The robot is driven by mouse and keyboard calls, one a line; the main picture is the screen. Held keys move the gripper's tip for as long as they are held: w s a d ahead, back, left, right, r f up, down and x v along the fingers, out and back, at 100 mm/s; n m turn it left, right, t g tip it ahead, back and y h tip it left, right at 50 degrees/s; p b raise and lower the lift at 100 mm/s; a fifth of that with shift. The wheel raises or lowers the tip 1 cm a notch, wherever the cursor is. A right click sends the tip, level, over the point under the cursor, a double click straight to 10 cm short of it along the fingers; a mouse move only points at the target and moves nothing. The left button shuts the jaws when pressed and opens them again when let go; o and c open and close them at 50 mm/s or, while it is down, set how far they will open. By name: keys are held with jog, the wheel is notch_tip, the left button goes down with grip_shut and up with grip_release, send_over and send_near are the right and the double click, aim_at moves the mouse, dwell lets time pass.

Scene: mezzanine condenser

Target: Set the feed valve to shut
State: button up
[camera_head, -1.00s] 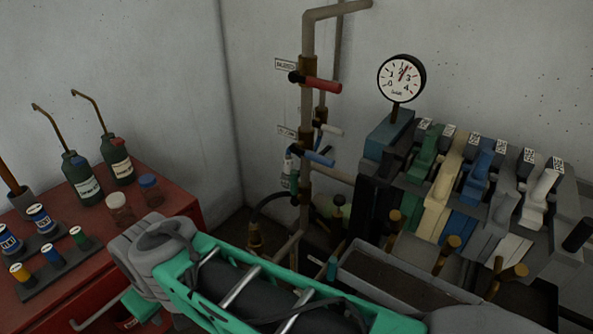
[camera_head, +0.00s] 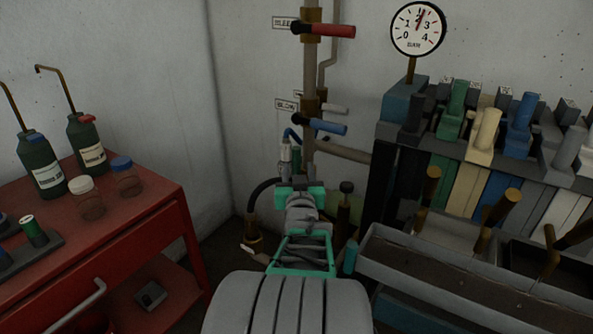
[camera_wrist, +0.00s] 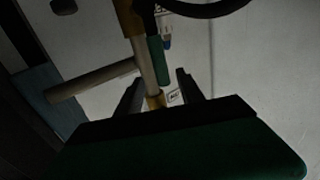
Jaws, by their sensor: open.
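A green-sleeved handle (camera_head: 296,160) hangs upright along the vertical pipe, below a valve with a blue handle (camera_head: 322,126) that points right. A red-handled valve (camera_head: 325,30) sits higher on the same pipe. No readable label tells which is the feed valve. In the wrist view the green handle (camera_wrist: 157,62) lies along the pipe beside a brass fitting (camera_wrist: 131,18). My gripper (camera_wrist: 160,78) is open, and the green handle and pipe show between its fingers. I cannot tell how far off they are. In the head view my gripper's green body hides the fingertips and lower pipe.
A black hose (camera_head: 262,190) curves down left of the pipe. A round gauge (camera_head: 418,28) and a bank of coloured levers (camera_head: 487,135) stand right, with a grey trough (camera_head: 455,275) in front. A red cabinet (camera_head: 130,225) with bottles (camera_head: 88,142) stands left.

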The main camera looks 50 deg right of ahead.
aim_at(297, 160)
jog(key=x, duration=0.6)
jog(key=shift+w+d, duration=0.25)
jog(key=shift+w, duration=0.05)
jog(key=shift+c, duration=0.2)
grip_shut()
dwell(0.8)
